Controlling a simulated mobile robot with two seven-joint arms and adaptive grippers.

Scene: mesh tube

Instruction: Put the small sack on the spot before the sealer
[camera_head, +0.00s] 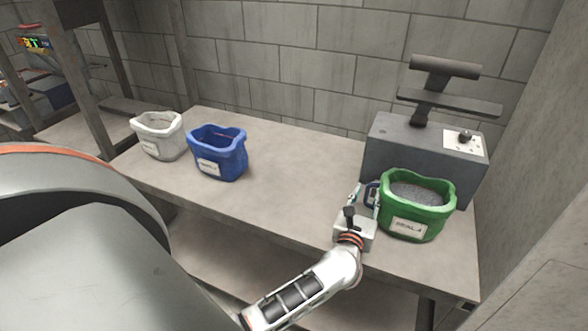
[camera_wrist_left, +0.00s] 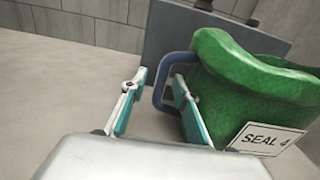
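A green sack (camera_head: 415,212) with a "SEAL 4" label and dark grains inside stands upright on the bench in front of the grey sealer (camera_head: 405,150). A blue sack (camera_head: 218,158) and a white sack (camera_head: 158,138) stand on the left part of the bench. My left gripper (camera_head: 367,193) is beside the green sack's left side. In the left wrist view, its teal fingers are spread, with the blue-grey handle (camera_wrist_left: 160,88) of the green sack (camera_wrist_left: 235,85) between or just beyond their tips; contact is unclear. My right gripper is not in view.
The bench (camera_head: 285,175) is bare between the blue sack and my left gripper. A block wall (camera_head: 300,60) runs behind it, and another wall is close on the right. A dark shelf frame (camera_head: 95,70) stands at the left end.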

